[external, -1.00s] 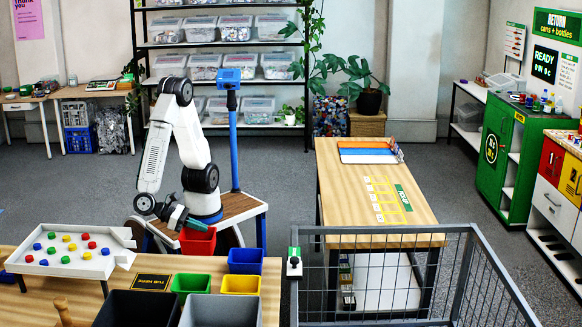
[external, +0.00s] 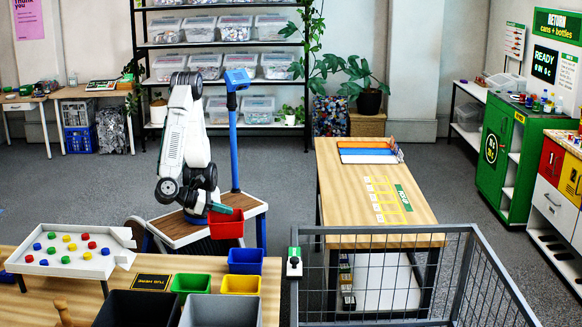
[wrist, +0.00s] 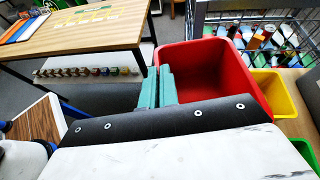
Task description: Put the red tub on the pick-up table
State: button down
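The red tub (external: 226,225) hangs in the air at my gripper (external: 222,209), roughly upright, above the row of coloured tubs. In the wrist view the red tub (wrist: 245,68) looks empty, and the teal fingers of my gripper (wrist: 158,88) are closed together at its near left wall. The pick-up table (external: 342,190) is the wooden table to the right of the tub, with yellow outlined squares (external: 384,197) and a green label on its top. Its top also shows in the wrist view (wrist: 75,47).
A blue tub (external: 246,260), a yellow tub (external: 240,285) and a green tub (external: 192,286) stand on the front table. A wire cage (external: 395,275) stands before the pick-up table's near end.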

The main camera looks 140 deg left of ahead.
jog(key=w+a+n+g+y, duration=0.1)
jog(key=w+a+n+g, duration=0.25)
jog(key=a, duration=0.95)
jog(key=w+a+n+g+y, duration=0.1)
jog(key=w+a+n+g, duration=0.2)
jog(key=a, duration=1.1)
jog(key=s+a+n+g, duration=0.2)
jog(key=s+a, duration=0.1)
jog(key=a, duration=0.7)
jog(key=s+a+n+g, duration=0.1)
jog(key=s+a+g, duration=0.15)
jog(key=a, duration=0.65)
jog(key=s+a+n+g, duration=0.1)
jog(key=s+a+n, duration=0.15)
jog(key=a, duration=0.75)
notch_tip(320, 180, down, 12)
jog(key=shift+g, duration=0.3)
jog(key=shift+w+a+f, duration=0.8)
jog(key=shift+w+a, duration=0.65)
jog(key=shift+w, duration=0.65)
jog(key=shift+w+a+f, duration=0.75)
jog(key=shift+w+a, duration=0.75)
jog(key=shift+w, duration=0.65)
jog(key=shift+w+a+f, duration=0.8)
jog(key=shift+w+a, duration=0.65)
jog(key=shift+w, duration=0.65)
jog(key=shift+f, duration=0.15)
